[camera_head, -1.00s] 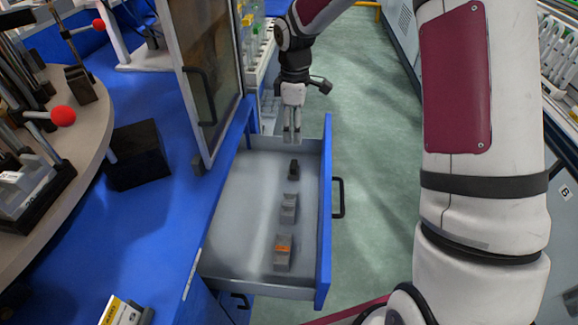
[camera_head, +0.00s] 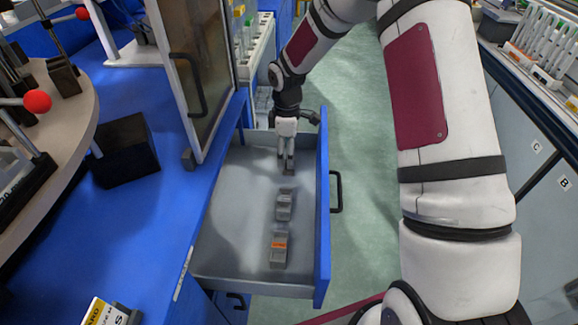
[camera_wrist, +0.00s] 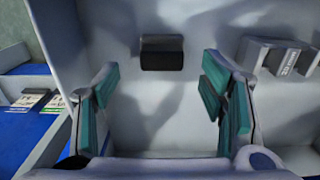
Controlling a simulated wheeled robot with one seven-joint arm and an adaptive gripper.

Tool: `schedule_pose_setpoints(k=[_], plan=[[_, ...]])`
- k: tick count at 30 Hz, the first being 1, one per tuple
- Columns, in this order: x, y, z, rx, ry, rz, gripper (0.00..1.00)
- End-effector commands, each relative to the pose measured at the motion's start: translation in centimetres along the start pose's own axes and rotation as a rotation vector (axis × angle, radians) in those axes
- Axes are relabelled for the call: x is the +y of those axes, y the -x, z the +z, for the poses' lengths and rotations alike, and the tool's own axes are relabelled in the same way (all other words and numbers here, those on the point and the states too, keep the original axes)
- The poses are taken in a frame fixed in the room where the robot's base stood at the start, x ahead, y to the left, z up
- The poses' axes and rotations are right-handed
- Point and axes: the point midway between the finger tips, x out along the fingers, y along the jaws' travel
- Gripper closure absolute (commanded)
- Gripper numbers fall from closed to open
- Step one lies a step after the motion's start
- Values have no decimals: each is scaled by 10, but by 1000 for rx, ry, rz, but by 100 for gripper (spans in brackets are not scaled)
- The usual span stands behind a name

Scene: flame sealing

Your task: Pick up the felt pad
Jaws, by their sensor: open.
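A small dark block (camera_wrist: 161,52), which looks like the felt pad, lies on the drawer floor in the wrist view. My gripper (camera_wrist: 161,82) is open, with teal-padded fingers spread to the left and right. The dark block shows beyond the fingertips, between them in the picture, and nothing is held. In the head view my gripper (camera_head: 286,166) points down into the back part of the open drawer (camera_head: 215,245). It largely hides the dark block there. I cannot tell the exact height of the fingertips above the drawer floor.
A grey block (camera_head: 284,204) and a grey block with an orange label (camera_head: 279,249) lie in line nearer the drawer's front in the head view. The blue drawer side (camera_head: 322,235) rises close on the right. A framed glass door (camera_head: 205,75) stands on the left.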

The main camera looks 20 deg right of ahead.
Motion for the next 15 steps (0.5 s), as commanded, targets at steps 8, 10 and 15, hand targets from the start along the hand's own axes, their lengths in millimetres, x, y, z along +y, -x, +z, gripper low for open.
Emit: schedule_pose_setpoints(k=[8, 10, 15], plan=[[-2, -38, -1, 0, -1, -2, 35], [-2, -40, -1, 0, -1, -1, 35], [-2, -39, -1, 0, 0, -1, 37]])
